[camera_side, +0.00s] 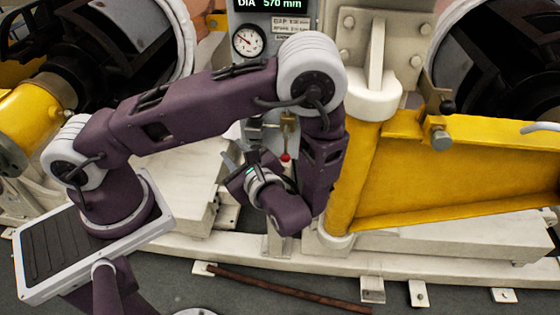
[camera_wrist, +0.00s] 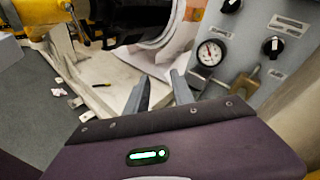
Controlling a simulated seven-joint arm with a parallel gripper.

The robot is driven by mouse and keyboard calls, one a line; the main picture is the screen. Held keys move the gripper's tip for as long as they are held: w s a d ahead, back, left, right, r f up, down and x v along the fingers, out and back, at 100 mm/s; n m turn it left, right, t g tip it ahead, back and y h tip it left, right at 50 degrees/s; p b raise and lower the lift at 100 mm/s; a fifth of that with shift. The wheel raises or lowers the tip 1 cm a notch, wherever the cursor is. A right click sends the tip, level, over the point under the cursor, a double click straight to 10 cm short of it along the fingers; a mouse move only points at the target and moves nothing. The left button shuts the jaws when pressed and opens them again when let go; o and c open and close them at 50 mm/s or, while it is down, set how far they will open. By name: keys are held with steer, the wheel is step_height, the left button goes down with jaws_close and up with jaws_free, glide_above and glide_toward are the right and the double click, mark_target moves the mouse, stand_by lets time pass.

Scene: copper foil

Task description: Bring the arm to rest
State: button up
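My gripper (camera_side: 238,160) is at the end of my folded purple arm, in front of the grey control panel (camera_side: 262,25) and above the pale machine base. It also shows in the wrist view (camera_wrist: 160,80), where its two grey fingers stand apart with nothing held between them. The fingers are open and touch nothing that I can see. My forearm hangs down on the right and bends back left at the wrist. Parts of the panel are hidden behind my arm.
A pressure gauge (camera_side: 249,40) and a red-tipped brass fitting (camera_side: 286,157) sit near my arm. A yellow machine arm (camera_side: 450,175) stands close on the right. Large dark rolls (camera_side: 120,45) lie behind. A rusty rod (camera_side: 290,289) lies on the grey floor.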

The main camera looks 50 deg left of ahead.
steer(key=s+d+r+n+t+h, duration=0.1)
steer(key=s+d+r+n+h, duration=0.1)
steer(key=r+n+h, duration=0.3)
steer(key=s+d+r+n+t+h, duration=0.1)
steer(key=s+d+r+n+h, duration=0.2)
steer(key=r, duration=0.6)
steer(key=s+d+r+n+t+h, duration=0.1)
steer(key=s+d+r+n+h, duration=0.1)
steer(key=s+r+n+h, duration=0.4)
steer(key=shift+d+r+n+h, duration=0.3)
steer(key=shift+r+n+h, duration=0.35)
steer(key=shift+r, duration=0.2)
